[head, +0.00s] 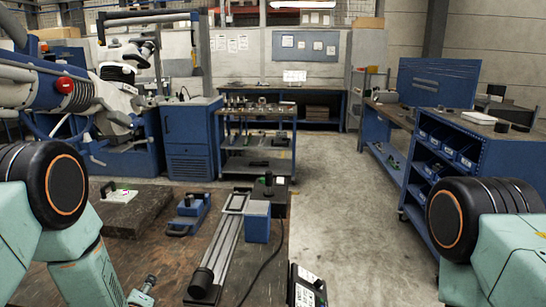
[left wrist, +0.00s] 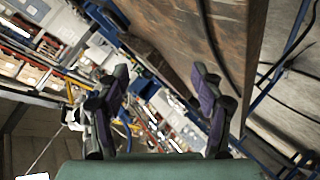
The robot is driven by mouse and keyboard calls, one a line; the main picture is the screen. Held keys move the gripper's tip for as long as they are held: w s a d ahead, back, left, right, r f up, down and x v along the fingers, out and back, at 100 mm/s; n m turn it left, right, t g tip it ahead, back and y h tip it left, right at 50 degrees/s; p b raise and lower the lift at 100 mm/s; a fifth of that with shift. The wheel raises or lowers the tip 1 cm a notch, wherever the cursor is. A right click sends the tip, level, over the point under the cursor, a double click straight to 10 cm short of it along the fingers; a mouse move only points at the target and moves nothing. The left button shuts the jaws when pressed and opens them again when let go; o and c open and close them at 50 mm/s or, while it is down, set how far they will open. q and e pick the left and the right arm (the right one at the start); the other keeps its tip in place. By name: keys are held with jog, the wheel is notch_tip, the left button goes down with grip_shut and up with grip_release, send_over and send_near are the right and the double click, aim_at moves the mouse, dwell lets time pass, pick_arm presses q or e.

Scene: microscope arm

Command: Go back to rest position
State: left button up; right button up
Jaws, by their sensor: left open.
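My left gripper (left wrist: 160,92) shows in the left wrist view with its two dark fingers spread apart and nothing between them. In the head view my left arm comes in at the left edge, and its gripper cannot be made out clearly there. My right arm comes in at the right edge, with its gripper out of the picture. The worktable (head: 165,255) lies in front of me, and its brown side (left wrist: 175,40) also shows beyond the fingers in the left wrist view.
On the table are a dark stone plate (head: 140,215), a blue tool (head: 190,213), a metal rail (head: 222,250) and a blue block (head: 257,222). A blue shelf cart (head: 440,165) stands at the right. The grey floor (head: 345,215) between is clear.

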pick_arm(q)
jog(key=s+d+f+m+g+h, duration=0.2)
jog(key=s+d+f+m+g, duration=0.15)
jog(key=s+f, duration=0.45)
jog(key=s+d+f+m+g+h, duration=0.1)
jog(key=s+d+m+g, duration=0.15)
jog(key=s, duration=0.85)
jog(key=s+d+f+m+g, duration=0.1)
jog(key=s+d+m+g, duration=0.2)
jog(key=s, duration=0.8)
jog(key=s+d+f+m+g+h, duration=0.1)
jog(key=s+m+g, duration=0.25)
jog(key=s, duration=0.75)
notch_tip(320, 180, down, 10)
jog(key=w+b, duration=0.1)
jog(key=b, duration=0.9)
jog(key=shift+w+a+f+m, duration=0.15)
jog(key=shift+w+a+m, duration=0.1)
jog(key=shift+m, duration=0.1)
jog(key=shift+c, duration=0.2)
